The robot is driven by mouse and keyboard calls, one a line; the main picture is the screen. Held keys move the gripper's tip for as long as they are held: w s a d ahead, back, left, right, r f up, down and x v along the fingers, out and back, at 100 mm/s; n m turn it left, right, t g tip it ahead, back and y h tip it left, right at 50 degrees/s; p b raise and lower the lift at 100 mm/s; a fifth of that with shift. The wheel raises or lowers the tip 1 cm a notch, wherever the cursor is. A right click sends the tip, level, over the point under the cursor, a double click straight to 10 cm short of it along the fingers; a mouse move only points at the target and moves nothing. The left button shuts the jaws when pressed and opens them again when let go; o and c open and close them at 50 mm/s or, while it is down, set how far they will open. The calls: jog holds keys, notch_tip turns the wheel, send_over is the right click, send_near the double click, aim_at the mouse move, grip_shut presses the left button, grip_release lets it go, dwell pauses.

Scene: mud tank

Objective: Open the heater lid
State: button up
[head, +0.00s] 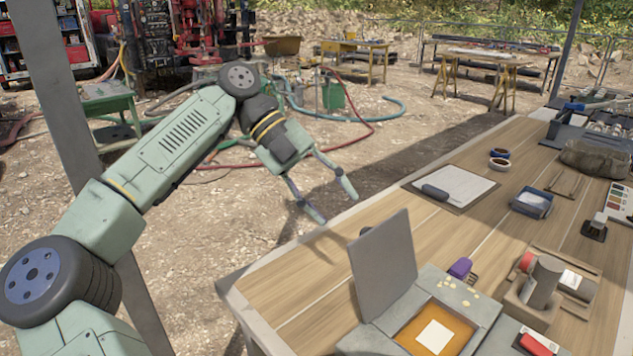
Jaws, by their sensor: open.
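The heater (470,298) is a grey box at the front of the wooden table, low in the head view. Its flat grey lid (383,265) stands raised, close to upright, along the box's left side. The inside shows an orange surface with a white square on it. My gripper (335,203) is open and empty, with its two fingers apart and pointing down to the right. It is up and to the left of the lid in the picture, with a visible gap between them. The lid's far side is hidden.
A purple-handled brush (461,268) lies right beside the heater. A wooden holder with a grey cylinder (543,281) stands to its right. A clipboard (455,186) and a blue tray (532,203) lie farther back. The table's left corner (290,285) is bare.

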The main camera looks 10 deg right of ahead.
jog(key=shift+v, duration=2.2)
jog(key=shift+d, duration=0.1)
